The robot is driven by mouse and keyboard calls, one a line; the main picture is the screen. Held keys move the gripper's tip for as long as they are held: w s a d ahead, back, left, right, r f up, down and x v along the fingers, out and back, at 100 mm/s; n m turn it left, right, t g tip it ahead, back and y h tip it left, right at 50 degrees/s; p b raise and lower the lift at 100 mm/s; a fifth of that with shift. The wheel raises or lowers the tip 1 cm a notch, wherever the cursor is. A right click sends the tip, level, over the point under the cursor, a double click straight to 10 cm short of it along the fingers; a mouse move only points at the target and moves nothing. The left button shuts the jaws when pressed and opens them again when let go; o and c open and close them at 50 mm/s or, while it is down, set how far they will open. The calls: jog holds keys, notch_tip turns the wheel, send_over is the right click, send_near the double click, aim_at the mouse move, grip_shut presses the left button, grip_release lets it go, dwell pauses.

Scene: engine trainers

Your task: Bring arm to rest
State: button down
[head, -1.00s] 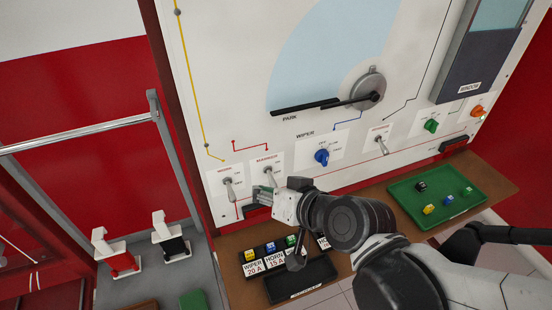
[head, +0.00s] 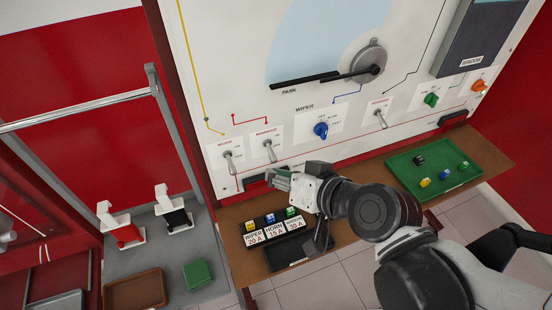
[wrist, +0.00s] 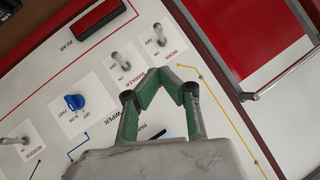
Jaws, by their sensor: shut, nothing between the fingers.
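My gripper (head: 277,178) is in front of the lower part of the white trainer panel (head: 226,65), just below the marker toggle switch (head: 268,149) and over the back edge of the brown shelf. In the wrist view its green-padded fingers (wrist: 158,76) are closed together at the tips and hold nothing. The panel lies behind the fingers there, with the marker toggle (wrist: 120,61) and the horn or work toggle (wrist: 159,36) beyond the tips. How far the fingers are from the panel I cannot tell. My arm reaches in from the lower right of the head view.
A fuse holder (head: 271,240) with yellow, blue and green fuses stands on the brown shelf (head: 380,188) below my gripper. A green tray (head: 401,163) holds several small parts at right. A blue wiper knob (head: 320,130) and another toggle (head: 380,119) stick out of the panel.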

jog(key=d+r+m+g+h, duration=0.2)
jog(key=d+h, duration=0.6)
jog(key=d, duration=1.1)
notch_tip(320, 180, up, 2)
jog(key=shift+d+b, duration=0.2)
jog(key=shift+b, duration=0.25)
jog(key=c, duration=2.5)
grip_release()
